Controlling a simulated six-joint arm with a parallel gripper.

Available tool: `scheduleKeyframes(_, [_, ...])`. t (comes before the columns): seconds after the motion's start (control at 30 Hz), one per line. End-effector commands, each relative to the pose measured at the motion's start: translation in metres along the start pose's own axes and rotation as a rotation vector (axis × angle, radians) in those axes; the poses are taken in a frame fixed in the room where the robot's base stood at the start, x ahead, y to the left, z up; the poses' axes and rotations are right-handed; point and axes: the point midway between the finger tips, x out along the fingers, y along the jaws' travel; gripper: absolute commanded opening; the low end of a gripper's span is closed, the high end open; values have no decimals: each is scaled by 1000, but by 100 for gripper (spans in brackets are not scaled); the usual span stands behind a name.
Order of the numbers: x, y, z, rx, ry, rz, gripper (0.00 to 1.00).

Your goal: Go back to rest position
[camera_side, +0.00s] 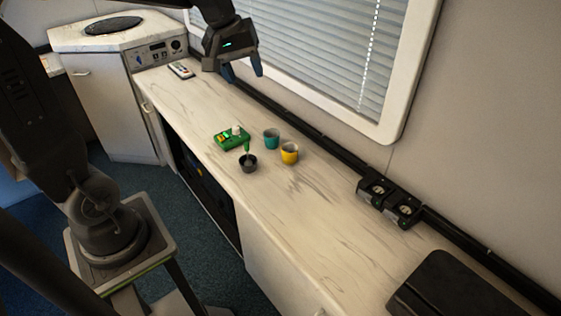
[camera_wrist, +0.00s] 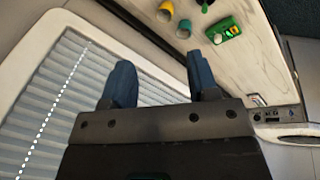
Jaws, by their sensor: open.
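My gripper (camera_side: 243,72) is raised above the far part of the counter, close to the window blinds, in the side view. Its two blue fingers are apart with nothing between them; the wrist view shows the same open fingers (camera_wrist: 160,85). The cups and the green box on the counter are well away from the fingers, nearer the side camera.
A remote (camera_side: 181,70) lies at the far end. Black sockets (camera_side: 390,201) line the wall.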

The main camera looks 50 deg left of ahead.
Motion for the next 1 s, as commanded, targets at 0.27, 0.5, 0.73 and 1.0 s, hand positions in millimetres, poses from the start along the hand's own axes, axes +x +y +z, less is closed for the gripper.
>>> scheduleKeyframes(0.27, [-33, -22, 118, 546, 113, 31, 54])
scheduleKeyframes(0.5, [-33, -49, 168, 839, 183, 44, 54])
scheduleKeyframes(0.73, [-31, -56, 177, 897, 195, 44, 54])
scheduleKeyframes(1.0, [-31, -55, 176, 893, 194, 44, 54])
